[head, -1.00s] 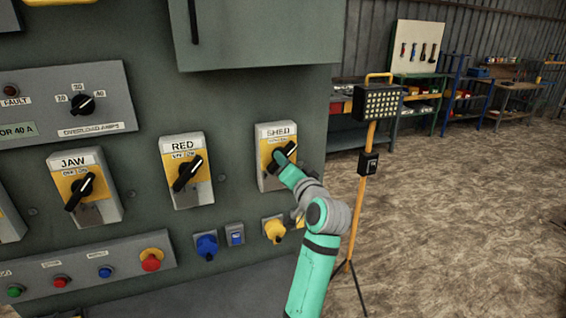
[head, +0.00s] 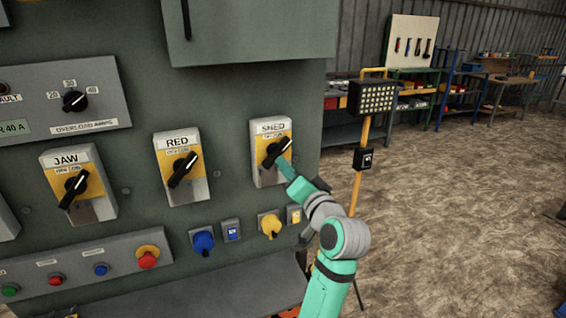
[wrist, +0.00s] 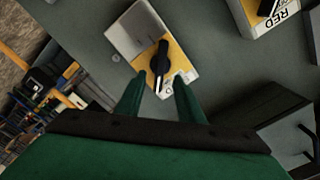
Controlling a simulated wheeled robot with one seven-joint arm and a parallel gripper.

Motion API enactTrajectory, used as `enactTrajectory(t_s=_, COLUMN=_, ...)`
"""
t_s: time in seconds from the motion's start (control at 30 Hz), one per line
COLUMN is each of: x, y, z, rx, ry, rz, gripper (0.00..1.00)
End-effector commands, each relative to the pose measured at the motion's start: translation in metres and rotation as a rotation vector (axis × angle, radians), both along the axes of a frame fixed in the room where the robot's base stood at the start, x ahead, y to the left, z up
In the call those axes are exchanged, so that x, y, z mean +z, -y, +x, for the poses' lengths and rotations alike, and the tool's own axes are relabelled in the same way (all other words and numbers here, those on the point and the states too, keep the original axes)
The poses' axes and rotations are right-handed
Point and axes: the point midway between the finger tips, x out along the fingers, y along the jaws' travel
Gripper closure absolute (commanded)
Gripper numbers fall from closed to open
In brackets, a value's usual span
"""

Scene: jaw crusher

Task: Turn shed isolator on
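The shed isolator (head: 270,125) is a grey box with a yellow plate and a "SHED" label, on the right of the green panel. Its black knob (head: 277,152) slants from lower left to upper right in the head view. My gripper (head: 285,166) is just below and right of the knob. In the wrist view my gripper (wrist: 160,82) has two green fingers spread apart with nothing between the tips. The knob (wrist: 160,62) is straight ahead of the gap, seemingly just beyond the fingertips. Contact cannot be told.
The red isolator (head: 182,168) and jaw isolator (head: 78,185) are to the left with similar knobs. Blue (head: 203,242) and yellow (head: 270,226) sockets sit below. A floodlight on a yellow stand (head: 372,97) is close to my arm's right. Open floor lies right.

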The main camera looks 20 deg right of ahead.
Motion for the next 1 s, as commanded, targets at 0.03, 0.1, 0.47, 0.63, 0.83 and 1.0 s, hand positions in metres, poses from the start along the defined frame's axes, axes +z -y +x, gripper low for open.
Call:
enactTrajectory(t_s=0.03, x=0.000, y=0.000, z=-0.008, rx=-0.001, ry=0.000, rz=-0.001, gripper=0.66)
enactTrajectory(t_s=0.1, x=0.000, y=0.001, z=-0.017, rx=-0.001, ry=0.000, rz=0.000, gripper=0.66)
enactTrajectory(t_s=0.47, x=0.000, y=0.001, z=-0.031, rx=0.001, ry=-0.001, rz=0.000, gripper=0.66)
enactTrajectory(t_s=0.63, x=0.000, y=0.001, z=-0.031, rx=0.001, ry=-0.001, rz=0.000, gripper=0.66)
enactTrajectory(t_s=0.83, x=-0.003, y=0.000, z=-0.031, rx=-0.001, ry=-0.004, rz=0.000, gripper=0.66)
enactTrajectory(t_s=1.0, x=-0.040, y=-0.006, z=-0.031, rx=-0.022, ry=-0.027, rz=-0.014, gripper=0.66)
